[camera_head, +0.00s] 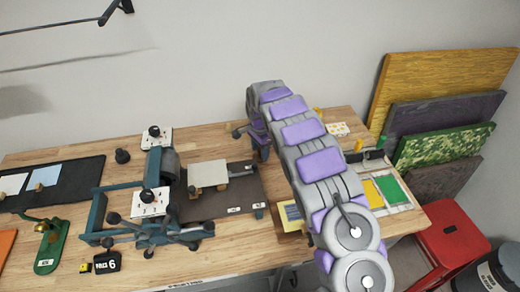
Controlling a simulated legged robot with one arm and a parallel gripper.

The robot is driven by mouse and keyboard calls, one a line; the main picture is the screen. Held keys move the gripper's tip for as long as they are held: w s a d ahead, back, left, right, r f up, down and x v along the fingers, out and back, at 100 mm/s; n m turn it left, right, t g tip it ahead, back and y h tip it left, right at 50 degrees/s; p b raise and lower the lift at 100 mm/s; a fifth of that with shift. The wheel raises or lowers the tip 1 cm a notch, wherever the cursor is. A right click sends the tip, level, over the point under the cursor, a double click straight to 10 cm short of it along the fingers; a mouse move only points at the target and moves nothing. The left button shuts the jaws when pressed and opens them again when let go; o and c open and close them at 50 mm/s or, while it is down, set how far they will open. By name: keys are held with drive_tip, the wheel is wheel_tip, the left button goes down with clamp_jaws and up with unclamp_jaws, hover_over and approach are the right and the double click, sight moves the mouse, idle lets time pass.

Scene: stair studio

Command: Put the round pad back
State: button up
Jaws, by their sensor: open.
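I cannot pick out the round pad with certainty. My gripper (252,143) is at the far end of my grey and purple arm, over the back middle of the table. It is open, partly hidden by the arm, and nothing shows between its fingers. The teal press (97,213) with a dark roller (170,165) stands left of it. The press's dark bed (225,200) carries a pale sheet or block (208,174).
The wooden table (60,205) runs along the wall. A dark mat (75,178) with pale sheets lies left, near a green stand (47,250) and a black number block (107,262). Coloured sheets (390,190) lie right. Boards (440,85) lean beyond; a red stool (452,236) stands below.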

wheel_tip(320, 180, up, 12)
drive_tip(key=p, duration=0.3)
drive_tip(key=shift+d+r, duration=0.1)
drive_tip(key=s+d+r+n+h, duration=0.1)
drive_tip(key=s+d+r+n, duration=0.1)
drive_tip(key=s+d+r, duration=0.7)
drive_tip(key=s+d+r+n, duration=0.2)
drive_tip(key=s+d+r, duration=0.35)
drive_tip(key=s, duration=0.45)
drive_tip(key=s+d+f+n+g, duration=0.1)
drive_tip(key=s+d+n, duration=0.1)
drive_tip(key=s, duration=1.3)
drive_tip(key=s+d+f+n+y, duration=0.1)
drive_tip(key=s+n, duration=0.3)
drive_tip(key=s, duration=1.2)
drive_tip(key=shift+d+f+g, duration=0.4)
drive_tip(key=shift+d+f, duration=0.15)
drive_tip(key=shift+d, duration=0.3)
